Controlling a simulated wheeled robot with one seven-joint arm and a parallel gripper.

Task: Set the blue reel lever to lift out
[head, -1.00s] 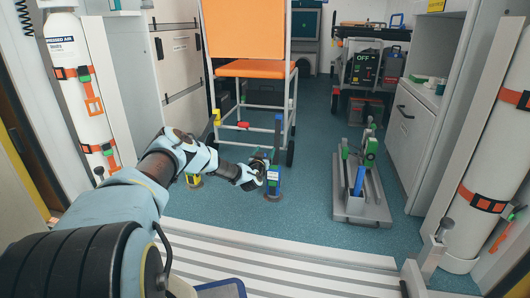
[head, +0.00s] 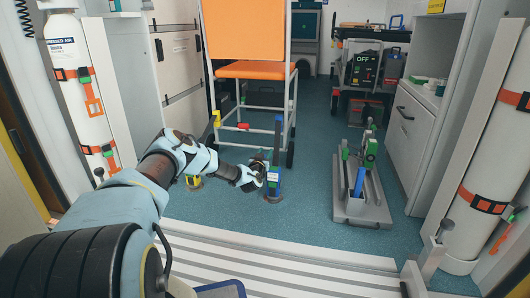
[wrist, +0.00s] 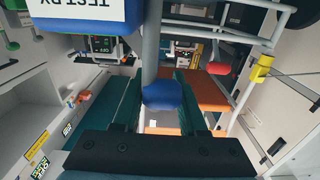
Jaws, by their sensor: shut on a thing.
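The blue reel (head: 273,182) stands upright on the floor, with a white label on its side and a dark foot. A blue upright piece (head: 278,132) rises above it. My gripper (head: 261,170) is at the left side of the reel. In the wrist view my gripper (wrist: 160,84) has its two dark fingers on either side of a blue knob (wrist: 162,97) and is shut on it. This looks like the end of the reel's lever. A grey post shows behind the knob. The lever's setting cannot be read.
An orange wheeled chair (head: 253,69) stands just behind the reel. A yellow reel (head: 194,182) stands to its left, partly behind my arm. A grey plate (head: 352,208) with green and blue parts lies to the right. Floor between plate and reel is clear.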

